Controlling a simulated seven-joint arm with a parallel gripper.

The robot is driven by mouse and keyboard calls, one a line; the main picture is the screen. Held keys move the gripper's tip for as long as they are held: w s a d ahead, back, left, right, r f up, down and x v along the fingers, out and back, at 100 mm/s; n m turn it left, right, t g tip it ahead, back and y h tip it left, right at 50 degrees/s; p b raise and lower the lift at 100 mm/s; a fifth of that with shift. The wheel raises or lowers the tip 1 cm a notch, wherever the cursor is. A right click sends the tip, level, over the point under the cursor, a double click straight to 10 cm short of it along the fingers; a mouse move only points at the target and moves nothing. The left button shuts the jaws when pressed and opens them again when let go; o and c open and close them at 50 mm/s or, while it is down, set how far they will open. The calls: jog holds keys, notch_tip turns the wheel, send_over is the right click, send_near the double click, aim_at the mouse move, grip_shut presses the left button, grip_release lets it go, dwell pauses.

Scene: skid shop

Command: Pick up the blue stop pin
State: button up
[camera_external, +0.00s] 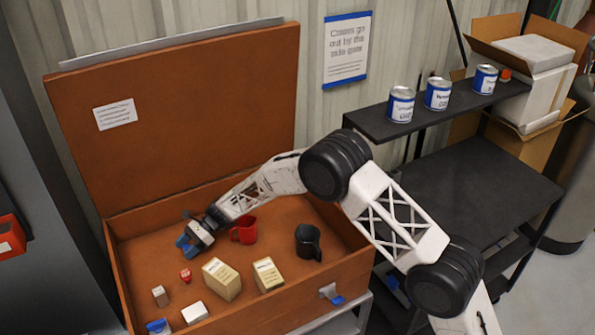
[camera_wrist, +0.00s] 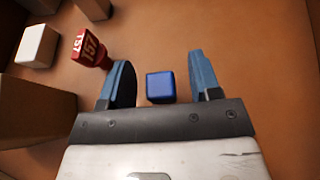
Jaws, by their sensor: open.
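The blue stop pin (camera_wrist: 161,87) shows in the wrist view as a small blue block with a squarish top. It lies between the two blue fingers of my gripper (camera_wrist: 162,82), with a gap to the finger on each side. My gripper is open. In the external view my gripper (camera_external: 188,245) is low inside the open brown crate (camera_external: 318,283), toward its left side. I cannot make out the pin apart from the blue fingers there. The lower part of the pin is hidden from above.
A red marked piece (camera_wrist: 90,48) is close to my left finger in the wrist view. A red mug (camera_external: 244,230), a black mug (camera_external: 308,242), cartons (camera_external: 222,279) and small white blocks (camera_external: 194,313) stand in the crate. The wrist view's right side is bare floor.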

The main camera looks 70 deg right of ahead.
jog(key=shift+x, duration=0.8)
jog(key=c, duration=1)
jog(key=shift+r, duration=0.1)
notch_tip(320, 180, up, 10)
dwell(1.1)
